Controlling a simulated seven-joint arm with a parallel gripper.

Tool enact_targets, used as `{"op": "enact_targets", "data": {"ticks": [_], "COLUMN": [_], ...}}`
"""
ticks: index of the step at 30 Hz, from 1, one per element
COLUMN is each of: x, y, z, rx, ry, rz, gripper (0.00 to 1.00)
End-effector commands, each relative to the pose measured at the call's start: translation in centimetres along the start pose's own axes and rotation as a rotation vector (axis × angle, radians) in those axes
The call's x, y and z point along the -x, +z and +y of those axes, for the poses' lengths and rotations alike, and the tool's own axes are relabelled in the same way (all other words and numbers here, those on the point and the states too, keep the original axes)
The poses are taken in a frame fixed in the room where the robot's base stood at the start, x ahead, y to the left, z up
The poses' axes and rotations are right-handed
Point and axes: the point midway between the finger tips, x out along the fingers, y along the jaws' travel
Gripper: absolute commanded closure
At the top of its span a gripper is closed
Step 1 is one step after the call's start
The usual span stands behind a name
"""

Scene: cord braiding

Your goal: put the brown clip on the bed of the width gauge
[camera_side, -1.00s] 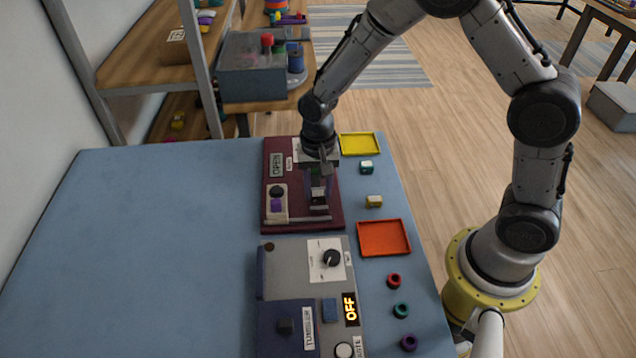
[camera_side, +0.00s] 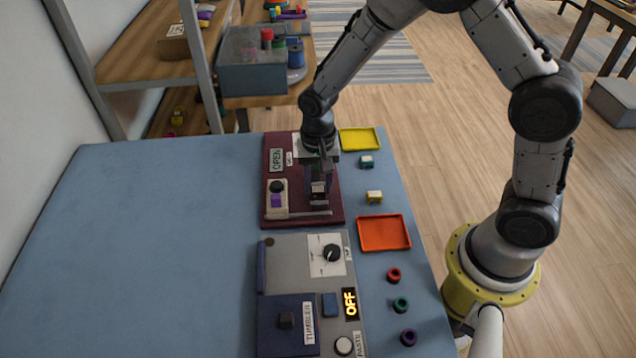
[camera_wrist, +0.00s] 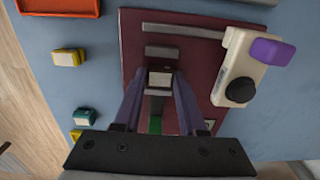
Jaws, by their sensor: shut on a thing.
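The width gauge is the maroon board (camera_side: 278,215) with an "OPEN" display, a black knob and a purple button; it also shows in the wrist view (camera_wrist: 135,30). My gripper (camera_side: 318,190) is over the right part of this board, pointing down. In the wrist view, its two purple-grey fingers (camera_wrist: 160,82) are shut on a small pale-topped block (camera_wrist: 160,78), seemingly the brown clip; its brown colour barely shows. The clip is close above or on the gauge's grey bars. I cannot tell whether it touches the bed, which the gripper partly hides.
A yellow-white clip (camera_side: 374,197) and a teal-white clip (camera_side: 366,162) stand right of the gauge. An orange tray (camera_side: 384,233) and a yellow tray (camera_side: 360,139) lie nearby. A grey tumbler machine (camera_side: 290,265) is in front. The blue table (camera_side: 150,240) is clear on the left.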

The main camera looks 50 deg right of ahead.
Motion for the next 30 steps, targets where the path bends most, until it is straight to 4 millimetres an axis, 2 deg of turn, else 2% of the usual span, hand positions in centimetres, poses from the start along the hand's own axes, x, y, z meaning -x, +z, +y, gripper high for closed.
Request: {"op": "enact_targets", "data": {"ticks": [12,13,18,30], "x": [-0.49,-0.47,-0.46,-0.19], "y": [0.0,0.0,0.0,-0.02], "z": [0.0,0.0,0.0,-0.03], "rx": [0.0,0.0,0.0,0.0], "ry": [0.001,0.0,0.0,-0.001], "rz": [0.0,0.0,0.0,0.001], "gripper": [1.0,0.54,0.24,0.24]}}
